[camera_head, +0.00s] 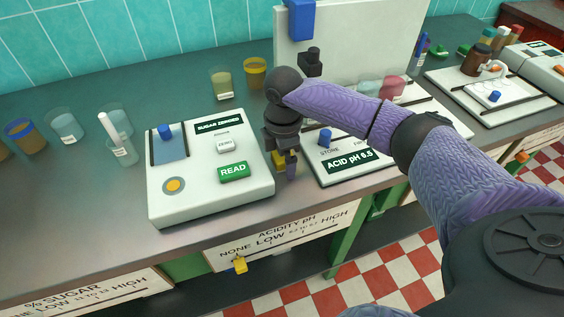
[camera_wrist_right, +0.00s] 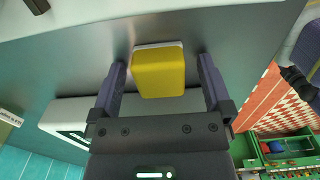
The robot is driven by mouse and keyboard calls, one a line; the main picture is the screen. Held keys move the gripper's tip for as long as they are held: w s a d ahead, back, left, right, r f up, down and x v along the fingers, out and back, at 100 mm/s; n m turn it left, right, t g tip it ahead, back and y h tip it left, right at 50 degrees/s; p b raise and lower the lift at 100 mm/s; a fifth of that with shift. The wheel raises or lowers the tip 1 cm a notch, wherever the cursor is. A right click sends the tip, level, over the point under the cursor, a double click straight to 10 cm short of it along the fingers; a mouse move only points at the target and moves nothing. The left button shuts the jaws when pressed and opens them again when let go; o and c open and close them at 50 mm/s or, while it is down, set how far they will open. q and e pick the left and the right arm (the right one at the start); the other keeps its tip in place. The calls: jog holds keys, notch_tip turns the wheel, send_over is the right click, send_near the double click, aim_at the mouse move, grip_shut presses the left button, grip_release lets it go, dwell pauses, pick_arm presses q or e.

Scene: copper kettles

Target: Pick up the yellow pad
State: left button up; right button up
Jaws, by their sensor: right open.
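The yellow pad (camera_wrist_right: 158,76) is a small rounded yellow block with a pale edge at its far side, on the grey counter top. In the head view a bit of the yellow pad (camera_head: 279,161) shows beside the fingers, the rest hidden by my gripper. My right gripper (camera_head: 285,172) points down at the counter between the two white instruments. In the right wrist view my right gripper (camera_wrist_right: 160,64) is open, with one purple finger on each side of the pad and a gap on both sides. My left gripper is not in view.
A white instrument with a READ button (camera_head: 234,172) stands just left of my right gripper. The acidity instrument (camera_head: 348,162) stands just right of it. Several cups, such as a yellow-green cup (camera_head: 221,83), stand behind. The counter's front edge is close.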

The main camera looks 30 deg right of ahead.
jog(key=shift+r, duration=0.15)
jog(key=c, duration=1.3)
notch_tip(320, 180, up, 9)
jog(key=p, duration=0.4)
jog(key=shift+r, duration=0.1)
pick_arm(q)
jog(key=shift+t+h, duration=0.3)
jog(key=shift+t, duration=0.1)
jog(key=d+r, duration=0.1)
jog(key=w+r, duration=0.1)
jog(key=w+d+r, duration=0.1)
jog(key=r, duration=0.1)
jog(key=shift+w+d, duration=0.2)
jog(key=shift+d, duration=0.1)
pick_arm(e)
jog(key=shift+r, duration=0.45)
